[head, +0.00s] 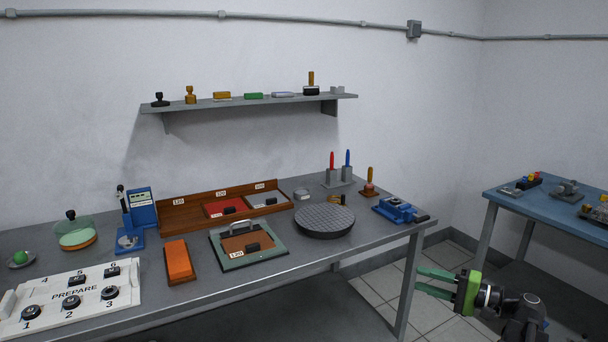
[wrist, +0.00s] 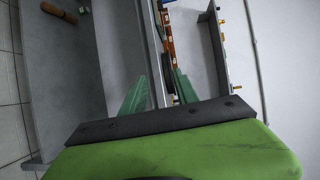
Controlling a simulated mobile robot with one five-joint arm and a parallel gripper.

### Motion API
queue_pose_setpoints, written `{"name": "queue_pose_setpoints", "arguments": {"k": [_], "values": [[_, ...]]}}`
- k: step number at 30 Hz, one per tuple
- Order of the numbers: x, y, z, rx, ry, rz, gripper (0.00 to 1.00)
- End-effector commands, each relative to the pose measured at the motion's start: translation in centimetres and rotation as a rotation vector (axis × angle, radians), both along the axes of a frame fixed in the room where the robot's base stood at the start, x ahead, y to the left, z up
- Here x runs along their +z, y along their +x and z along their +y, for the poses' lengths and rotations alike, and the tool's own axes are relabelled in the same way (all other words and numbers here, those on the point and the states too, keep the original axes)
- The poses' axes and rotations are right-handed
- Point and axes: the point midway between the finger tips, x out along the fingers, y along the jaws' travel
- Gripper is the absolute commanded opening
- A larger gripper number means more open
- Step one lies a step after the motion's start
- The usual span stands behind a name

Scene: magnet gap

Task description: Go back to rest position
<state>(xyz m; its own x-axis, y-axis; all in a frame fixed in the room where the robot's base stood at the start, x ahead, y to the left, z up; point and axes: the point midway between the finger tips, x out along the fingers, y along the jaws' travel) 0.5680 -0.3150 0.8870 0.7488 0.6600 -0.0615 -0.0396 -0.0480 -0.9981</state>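My gripper (head: 436,283) is at the lower right in the head view, off the right end of the grey workbench (head: 350,240) and above the tiled floor. Its two green fingers point left toward the bench and stand apart, with nothing visible between them. In the wrist view my gripper (wrist: 160,92) also shows its green fingers spread, with the bench and shelf beyond, turned sideways. My arm folds back toward the lower right edge of the head view.
A blue vise (head: 395,210) sits at the bench's right end, nearest my gripper. A dark round plate (head: 324,220) lies left of it. A blue table (head: 550,208) with small parts stands at the right. Open floor (head: 425,312) lies between the tables.

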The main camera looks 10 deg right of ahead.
Motion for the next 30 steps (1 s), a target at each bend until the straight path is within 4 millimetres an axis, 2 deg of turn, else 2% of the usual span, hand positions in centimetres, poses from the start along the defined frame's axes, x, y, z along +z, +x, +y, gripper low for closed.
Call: {"name": "queue_pose_setpoints", "arguments": {"k": [1,2,3,5,7,9,12,15,19,21,23,26,30], "values": [[-0.8,2.0,4.2,0.074,-0.020,0.026,0.36],[-1.4,3.0,6.6,0.117,-0.037,0.046,0.36],[-2.3,4.2,9.8,0.173,-0.064,0.074,0.36],[-3.8,5.5,14.8,0.256,-0.113,0.119,0.36],[-5.9,6.3,20.6,0.355,-0.185,0.175,0.36],[-8.1,6.5,26.1,0.452,-0.274,0.232,0.36],[-11.4,5.6,32.8,0.575,-0.420,0.306,0.36],[-14.3,4.3,37.3,0.665,-0.571,0.365,0.36],[-17.5,2.4,40.7,0.749,-0.779,0.427,0.36],[-19.1,1.3,41.4,0.777,-0.908,0.460,0.36],[-20.3,0.8,40.9,0.783,-1.016,0.490,0.36],[-21.6,0.4,37.9,0.753,-1.179,0.549,0.36],[-22.3,0.3,32.2,0.681,-1.396,0.638,0.36]]}}
